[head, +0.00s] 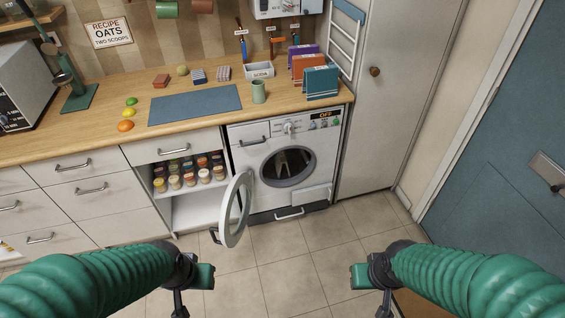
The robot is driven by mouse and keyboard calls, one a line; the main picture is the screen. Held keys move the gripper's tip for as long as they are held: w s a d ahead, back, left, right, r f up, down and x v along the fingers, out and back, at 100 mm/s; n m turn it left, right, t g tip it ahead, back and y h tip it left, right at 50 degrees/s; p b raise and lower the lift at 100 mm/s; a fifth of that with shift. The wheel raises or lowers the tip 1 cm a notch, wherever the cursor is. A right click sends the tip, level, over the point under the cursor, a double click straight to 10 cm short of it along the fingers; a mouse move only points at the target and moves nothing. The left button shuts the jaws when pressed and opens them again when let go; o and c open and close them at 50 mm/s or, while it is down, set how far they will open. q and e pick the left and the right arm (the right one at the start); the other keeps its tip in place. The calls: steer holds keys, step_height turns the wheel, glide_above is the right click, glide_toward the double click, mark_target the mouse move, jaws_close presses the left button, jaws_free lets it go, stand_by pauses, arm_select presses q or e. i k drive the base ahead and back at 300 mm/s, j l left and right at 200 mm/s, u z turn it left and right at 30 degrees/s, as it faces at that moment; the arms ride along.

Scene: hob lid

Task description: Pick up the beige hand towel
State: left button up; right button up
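I cannot make out a beige hand towel in the head view. A blue cloth (348,11) hangs on the white wall rack at the top right. The washing machine (321,149) stands under the counter with its round door (229,222) swung open to the left. Its drum opening (287,165) is dark, and its contents are not clear. My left gripper (190,290) is at the bottom left of centre, above the floor. My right gripper (374,290) is at the bottom right of centre. Both are apart from the furniture, and their fingertips are too unclear to judge.
An open cabinet holds several jars (189,180). A tall cupboard (378,110) and blue door (510,150) stand at right. The tiled floor (285,265) ahead is clear.

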mark_target(280, 158)
steer(key=i+l+u, duration=0.5)
steer(key=i+l, duration=0.85)
steer(key=l, duration=0.15)
